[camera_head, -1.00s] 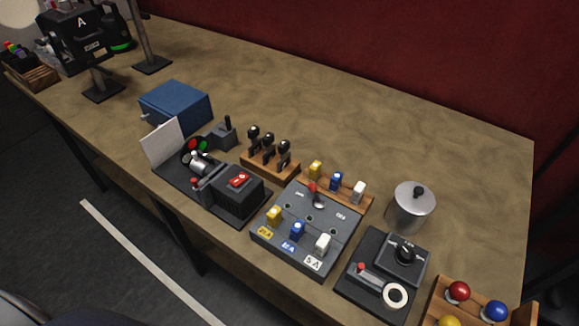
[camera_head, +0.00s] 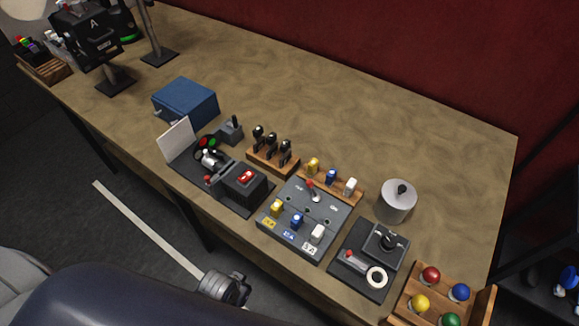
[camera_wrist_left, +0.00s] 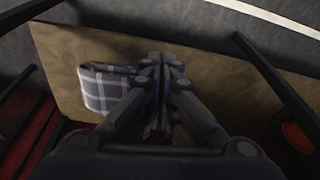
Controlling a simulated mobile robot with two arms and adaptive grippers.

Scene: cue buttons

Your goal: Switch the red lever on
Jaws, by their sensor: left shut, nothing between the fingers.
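In the head view, a dark grey panel (camera_head: 295,247) lies among the devices near the table's front edge. A red-tipped lever (camera_head: 311,185) stands at its back between two small white labels too blurred to read; its tip leans to the upper left. Other red-tipped levers show on the black device to the left (camera_head: 208,179) and on the black plate to the right (camera_head: 349,255). In the left wrist view, my left gripper (camera_wrist_left: 158,62) is shut and empty, above a brown surface, touching no lever. My right gripper is not in view.
The panel also carries yellow, blue and white switches. A plaid cloth (camera_wrist_left: 105,90) lies in the wrist view.

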